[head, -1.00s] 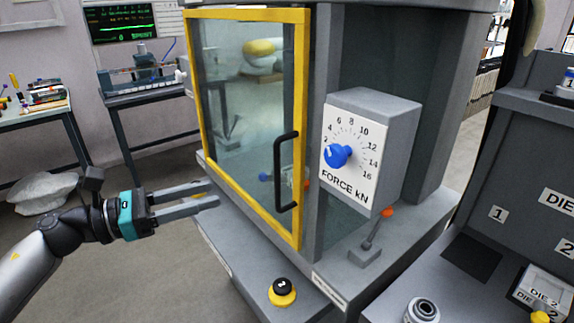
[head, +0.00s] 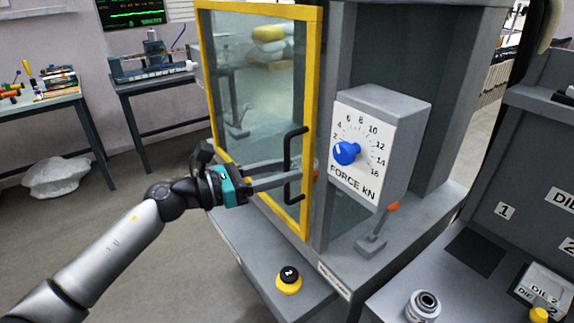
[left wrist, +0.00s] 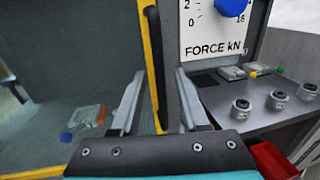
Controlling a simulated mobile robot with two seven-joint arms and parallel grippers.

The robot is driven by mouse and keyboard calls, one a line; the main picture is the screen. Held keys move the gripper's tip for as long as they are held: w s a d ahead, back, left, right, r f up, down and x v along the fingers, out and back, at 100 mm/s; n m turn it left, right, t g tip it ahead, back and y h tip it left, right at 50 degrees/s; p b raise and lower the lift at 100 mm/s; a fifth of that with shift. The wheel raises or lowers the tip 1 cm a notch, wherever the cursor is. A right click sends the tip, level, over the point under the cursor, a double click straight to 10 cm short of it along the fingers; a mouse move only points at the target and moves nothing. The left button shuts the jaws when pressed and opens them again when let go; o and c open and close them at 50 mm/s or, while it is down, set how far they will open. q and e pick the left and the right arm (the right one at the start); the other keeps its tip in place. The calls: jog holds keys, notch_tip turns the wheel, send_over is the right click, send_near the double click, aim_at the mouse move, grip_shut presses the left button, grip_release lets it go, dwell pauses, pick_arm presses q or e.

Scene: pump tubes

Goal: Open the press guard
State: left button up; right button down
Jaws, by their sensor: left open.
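The press guard is a clear panel in a yellow frame (head: 312,60); it looks shut against the grey press. Its black bar handle (head: 289,143) stands upright near the guard's right edge. My left gripper (head: 293,169) is open at the lower half of the handle, with its fingers pointing right. In the left wrist view the handle (left wrist: 152,40) and the yellow frame edge (left wrist: 147,72) show between the two open fingers (left wrist: 160,75). Whether a finger touches the handle, I cannot tell. My right gripper is out of view.
A force dial box (head: 378,140) with a blue knob (head: 346,153) juts out right of the guard. Below it is a small lever (head: 376,235). A yellow-and-black button (head: 288,280) sits on the front ledge. A die bench (head: 470,253) stands at right.

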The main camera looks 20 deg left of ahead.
pick_arm(q)
jog(key=shift+w+d, duration=0.35)
jog(key=shift+d, duration=0.05)
grip_shut()
dwell(1.3)
